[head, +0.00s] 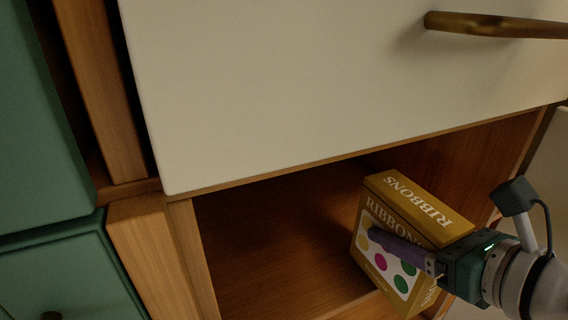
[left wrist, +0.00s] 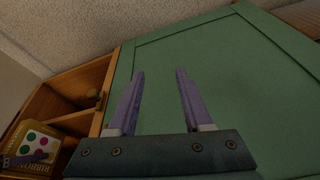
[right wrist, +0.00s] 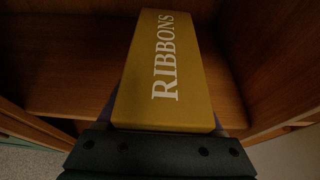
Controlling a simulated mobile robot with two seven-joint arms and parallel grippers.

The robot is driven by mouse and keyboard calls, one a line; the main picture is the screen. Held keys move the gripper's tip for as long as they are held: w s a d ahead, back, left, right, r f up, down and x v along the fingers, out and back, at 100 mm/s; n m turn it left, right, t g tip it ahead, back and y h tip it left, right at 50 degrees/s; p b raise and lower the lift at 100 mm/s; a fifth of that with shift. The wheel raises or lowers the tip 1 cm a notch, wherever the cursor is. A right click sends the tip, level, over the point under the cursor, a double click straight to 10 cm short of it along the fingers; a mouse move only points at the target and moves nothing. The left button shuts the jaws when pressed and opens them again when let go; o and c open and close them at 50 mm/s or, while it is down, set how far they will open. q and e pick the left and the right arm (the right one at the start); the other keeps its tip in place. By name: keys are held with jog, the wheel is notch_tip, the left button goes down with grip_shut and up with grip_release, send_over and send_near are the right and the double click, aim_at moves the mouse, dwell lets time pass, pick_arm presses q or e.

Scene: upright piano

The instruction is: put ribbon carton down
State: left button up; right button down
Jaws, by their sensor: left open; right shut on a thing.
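The ribbon carton (head: 384,257) is a mustard box with white "RIBBONS" lettering and coloured dots. In the head view it is at the mouth of an open wooden compartment (head: 270,240), tilted in the picture. My right gripper (head: 400,250) is shut on it, one purple finger across the dotted face. In the right wrist view the carton's lettered side (right wrist: 168,70) fills the middle and hides the fingers' grip. I cannot tell whether its base touches the compartment floor. The carton also shows in the left wrist view (left wrist: 38,135). My left gripper (left wrist: 158,100) is open and empty before a green panel.
A cream drawer front (head: 300,80) with a brass handle (head: 490,24) is above the compartment. Green cabinet fronts (head: 45,120) and a wooden post (head: 150,250) stand to the left. The compartment floor left of the carton is bare.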

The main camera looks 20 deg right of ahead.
aim_at(374, 204)
jog(key=w+b, duration=0.1)
jog(key=w, duration=0.3)
jog(key=shift+w+a, duration=0.15)
jog(key=shift+w, duration=0.5)
jog(key=shift+w+f+b, duration=0.1)
jog(key=shift+w+b, duration=0.4)
jog(key=shift+w, duration=0.05)
jog(key=b+x, duration=0.2)
jog(key=x, duration=0.1)
jog(key=shift+w+r, duration=0.15)
jog(key=shift+r, duration=0.25)
jog(key=shift+s, duration=0.3)
grip_release()
jog(key=shift+w, duration=0.1)
